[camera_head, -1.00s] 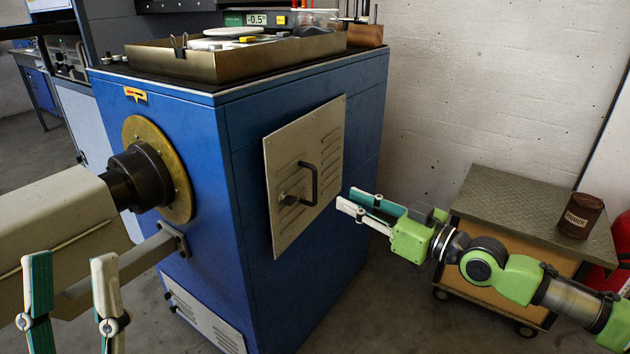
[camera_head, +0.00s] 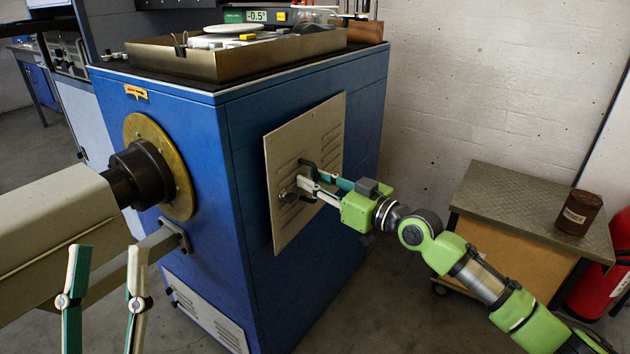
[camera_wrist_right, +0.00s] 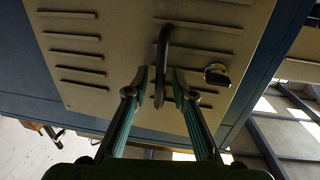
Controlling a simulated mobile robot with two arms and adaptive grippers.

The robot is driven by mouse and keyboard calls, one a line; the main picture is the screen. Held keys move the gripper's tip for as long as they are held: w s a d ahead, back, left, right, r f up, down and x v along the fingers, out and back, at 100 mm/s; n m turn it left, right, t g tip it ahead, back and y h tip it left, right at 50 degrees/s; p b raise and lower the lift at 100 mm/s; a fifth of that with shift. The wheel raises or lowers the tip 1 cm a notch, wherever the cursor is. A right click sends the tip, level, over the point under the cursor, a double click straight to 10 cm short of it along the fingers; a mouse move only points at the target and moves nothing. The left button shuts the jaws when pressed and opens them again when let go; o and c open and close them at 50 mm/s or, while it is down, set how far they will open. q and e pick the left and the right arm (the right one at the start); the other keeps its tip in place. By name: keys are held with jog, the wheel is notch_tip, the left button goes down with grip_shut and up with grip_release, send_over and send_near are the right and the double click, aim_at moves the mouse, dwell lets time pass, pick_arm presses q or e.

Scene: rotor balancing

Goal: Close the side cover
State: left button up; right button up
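The side cover (camera_head: 285,150) is a beige louvred panel on the right face of the blue cabinet (camera_head: 245,215). It looks slightly angled out from that face; the size of any gap is unclear. It carries a dark handle (camera_head: 309,166) and a round knob (camera_head: 287,197). My right gripper (camera_head: 303,186) is at the handle. In the right wrist view, the handle (camera_wrist_right: 163,50) lies between my right fingertips (camera_wrist_right: 161,85), which are apart with visible space around it. The knob (camera_wrist_right: 217,73) is just right of them. My left gripper (camera_head: 107,250) is open and empty at lower left.
A flanged dark shaft (camera_head: 140,175) and beige housing (camera_head: 50,235) stand at the left. A shallow tray (camera_head: 205,63) of items sits on the cabinet. A low cart (camera_head: 515,205) with a brown can (camera_head: 578,213) stands right. Floor between cabinet and cart is clear.

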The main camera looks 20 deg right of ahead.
grip_shut()
jog(key=shift+w+a+r, duration=0.15)
jog(key=shift+w+a, duration=0.1)
jog(key=shift+a, duration=0.05)
jog(key=shift+w+a, duration=0.45)
jog(key=shift+a, duration=0.05)
pick_arm(q)
jog(key=shift+w+d+f+g+y, duration=0.2)
jog(key=shift+w+f+g+y, duration=0.25)
jog(key=shift+w+f, duration=0.4)
pick_arm(e)
jog(key=shift+c, duration=0.3)
grip_release()
pick_arm(q)
jog(key=shift+a+f, duration=0.1)
jog(key=shift+a, duration=0.05)
pick_arm(e)
jog(key=shift+o, duration=0.3)
jog(key=shift+a, duration=0.1)
